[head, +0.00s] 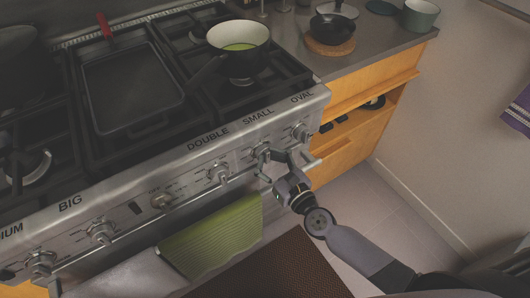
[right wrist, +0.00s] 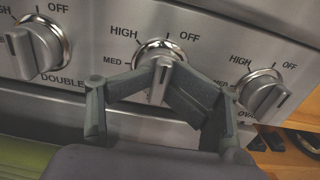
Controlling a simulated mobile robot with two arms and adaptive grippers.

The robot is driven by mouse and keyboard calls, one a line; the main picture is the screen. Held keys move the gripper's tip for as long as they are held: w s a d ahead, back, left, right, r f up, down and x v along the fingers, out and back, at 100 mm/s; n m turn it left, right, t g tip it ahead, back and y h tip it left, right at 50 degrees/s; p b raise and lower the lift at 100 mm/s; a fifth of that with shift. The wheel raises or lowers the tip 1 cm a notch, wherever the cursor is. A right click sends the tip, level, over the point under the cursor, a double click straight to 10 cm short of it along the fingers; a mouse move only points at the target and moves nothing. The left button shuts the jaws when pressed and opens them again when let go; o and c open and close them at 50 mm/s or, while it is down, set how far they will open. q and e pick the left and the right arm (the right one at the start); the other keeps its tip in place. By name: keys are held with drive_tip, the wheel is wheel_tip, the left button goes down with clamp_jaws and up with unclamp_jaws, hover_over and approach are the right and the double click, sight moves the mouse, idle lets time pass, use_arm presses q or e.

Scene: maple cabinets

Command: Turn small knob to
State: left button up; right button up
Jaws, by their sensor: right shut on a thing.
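The small knob (head: 261,151) is on the steel front panel of the stove, below the word SMALL. In the right wrist view the small knob (right wrist: 156,49) shows its round silver base, with HIGH, OFF and MED printed around it. Its grip bar stands out from the panel and is partly covered by the fingers. My right gripper (head: 274,163) reaches in from the lower right and is shut on the small knob. In the right wrist view the fingertips of the right gripper (right wrist: 168,76) meet at the grip bar. My left gripper is not in view.
The double knob (right wrist: 38,50) is to the left and the oval knob (right wrist: 262,92) to the right, both close to the fingers. A green towel (head: 215,235) hangs below the panel. A pan (head: 240,36) and a griddle (head: 130,85) stand on the stovetop.

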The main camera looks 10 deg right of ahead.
drive_tip(key=shift+r, duration=0.2)
drive_tip(key=shift+c, duration=0.2)
drive_tip(key=n+p, duration=0.1)
drive_tip(key=n, duration=0.1)
drive_tip(key=shift+r+n, duration=0.15)
drive_tip(key=shift+n, duration=0.25)
drive_tip(key=shift+n+p, duration=0.4)
drive_tip(key=shift+n, duration=1.7)
